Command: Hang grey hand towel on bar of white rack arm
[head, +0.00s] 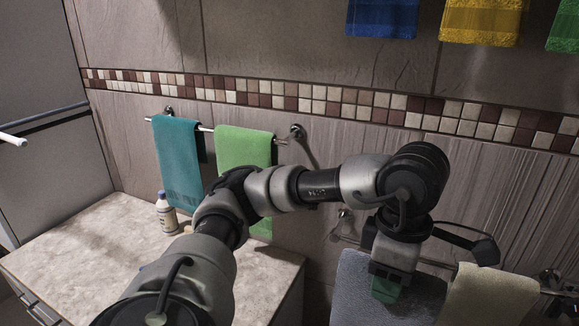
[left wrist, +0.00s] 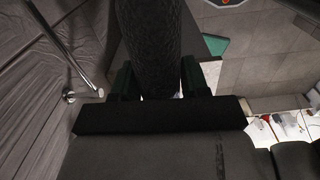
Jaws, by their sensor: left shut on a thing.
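The grey hand towel (head: 345,290) hangs at the lower right of the head view, by a metal wall bar (head: 432,262). Whether it still touches that bar is hidden by my arm. My left gripper (head: 386,288) points down at the towel's upper part and is shut on it. In the left wrist view, the towel (left wrist: 154,40) runs as a dark strip between the two fingers of my left gripper (left wrist: 156,80). A short white rod (head: 13,139) pokes in at the left edge; I cannot tell if it is the rack arm. My right gripper is out of view.
A beige towel (head: 488,293) hangs just right of the grey one. Teal (head: 177,160) and green (head: 243,148) towels hang on another bar. A bottle (head: 166,213) stands on the stone counter (head: 75,255). Blue (head: 381,18) and yellow (head: 482,22) towels hang above.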

